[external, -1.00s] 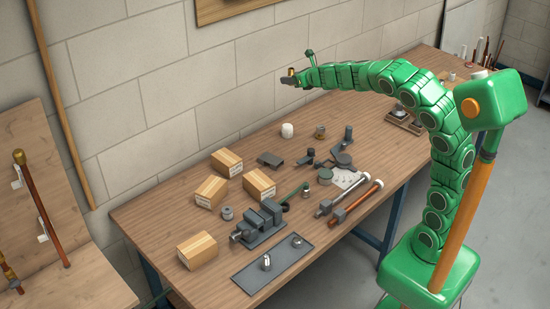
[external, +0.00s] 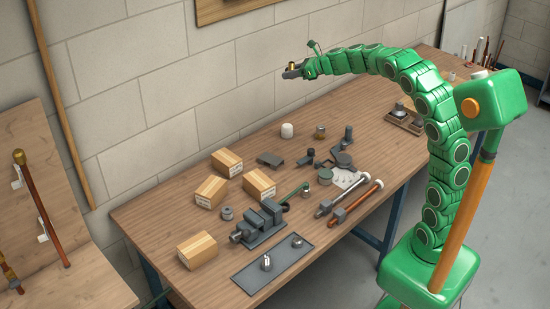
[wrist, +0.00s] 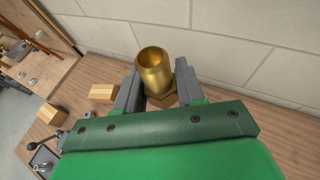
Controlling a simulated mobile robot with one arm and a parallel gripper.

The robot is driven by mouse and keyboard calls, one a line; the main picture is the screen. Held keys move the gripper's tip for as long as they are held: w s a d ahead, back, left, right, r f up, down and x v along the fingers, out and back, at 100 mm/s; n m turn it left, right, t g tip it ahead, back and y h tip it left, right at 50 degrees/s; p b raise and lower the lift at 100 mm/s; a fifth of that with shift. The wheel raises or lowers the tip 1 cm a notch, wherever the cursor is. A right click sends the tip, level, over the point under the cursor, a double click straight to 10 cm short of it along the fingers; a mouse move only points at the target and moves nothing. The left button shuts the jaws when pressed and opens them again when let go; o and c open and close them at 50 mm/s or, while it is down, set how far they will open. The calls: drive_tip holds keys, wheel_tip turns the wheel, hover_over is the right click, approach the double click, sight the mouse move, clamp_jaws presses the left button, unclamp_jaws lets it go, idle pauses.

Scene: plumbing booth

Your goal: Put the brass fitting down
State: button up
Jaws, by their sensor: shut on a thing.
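The brass fitting (wrist: 154,72) is a hollow gold-coloured cylinder with a wider hex part at its lower end. In the wrist view my gripper (wrist: 158,88) is shut on it, one grey jaw on each side, and its open end faces the camera. In the external view my gripper (external: 292,73) is held well above the back part of the workbench, near the block wall, and the fitting (external: 291,65) is a small gold spot between the jaws. The wooden workbench (external: 215,275) lies below.
Several cardboard boxes (external: 198,251), a grey vise (external: 262,225), a dark mat (external: 273,269) and two hammer-like tools (external: 356,203) lie on the bench. A white cylinder (external: 287,130) and a small brownish part (external: 320,132) stand towards the back. Bare wood shows along the back edge.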

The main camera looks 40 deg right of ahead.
drive_tip(key=shift+w+d+r+n+g+y, duration=0.1)
drive_tip(key=shift+d+r+n+g+y, duration=0.4)
drive_tip(key=shift+d+r+n+y, duration=0.5)
hover_over(271, 144)
drive_tip(key=f, duration=3.8)
drive_tip(key=shift+s+f, duration=0.1)
drive_tip(key=shift+s, duration=0.2)
drive_tip(key=shift+w+f, duration=0.4)
drive_tip(key=shift+f, duration=1.65)
drive_tip(key=shift+f, duration=0.4)
